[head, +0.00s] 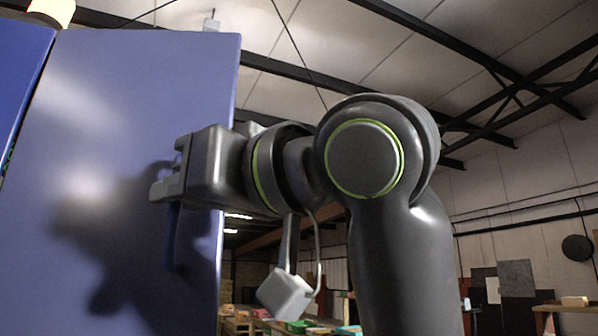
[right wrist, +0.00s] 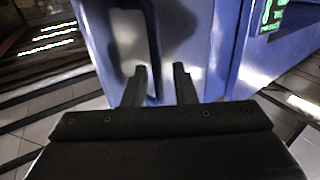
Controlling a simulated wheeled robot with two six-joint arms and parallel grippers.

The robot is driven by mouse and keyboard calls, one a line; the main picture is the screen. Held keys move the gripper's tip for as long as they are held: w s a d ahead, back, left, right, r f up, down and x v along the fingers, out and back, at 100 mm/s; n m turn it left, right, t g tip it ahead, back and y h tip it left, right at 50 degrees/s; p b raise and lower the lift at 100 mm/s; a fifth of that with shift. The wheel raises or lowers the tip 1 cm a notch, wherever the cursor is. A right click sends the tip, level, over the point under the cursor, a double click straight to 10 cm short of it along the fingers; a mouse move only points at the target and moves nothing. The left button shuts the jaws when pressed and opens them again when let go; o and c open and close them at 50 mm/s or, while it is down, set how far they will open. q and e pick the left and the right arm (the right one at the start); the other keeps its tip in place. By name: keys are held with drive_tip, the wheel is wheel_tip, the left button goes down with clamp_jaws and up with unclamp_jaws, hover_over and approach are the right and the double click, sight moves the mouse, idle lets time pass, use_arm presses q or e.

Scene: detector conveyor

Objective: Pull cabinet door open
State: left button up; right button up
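The blue cabinet door (head: 120,90) fills the left of the head view, and its face also shows in the right wrist view (right wrist: 185,30). A dark vertical handle (head: 172,235) stands on the door near its right edge. In the right wrist view the handle (right wrist: 153,45) runs down between the fingers. My right gripper (head: 165,182) is at the handle. Its fingers (right wrist: 160,75) are apart, one on each side of the bar, with a gap visible on the right. I cannot tell whether the door is ajar. My left gripper is not in view.
Another blue panel (head: 20,70) is at the far left, beside a narrow dark gap. A green-lit screen (right wrist: 272,14) shows at the upper right of the wrist view. Tables with boxes (head: 300,326) stand far behind. Tiled floor lies around the cabinet.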

drive_tip(key=b+v, duration=0.3)
drive_tip(key=v, duration=1.1)
drive_tip(key=shift+s+d, duration=0.25)
drive_tip(key=shift+d, duration=0.05)
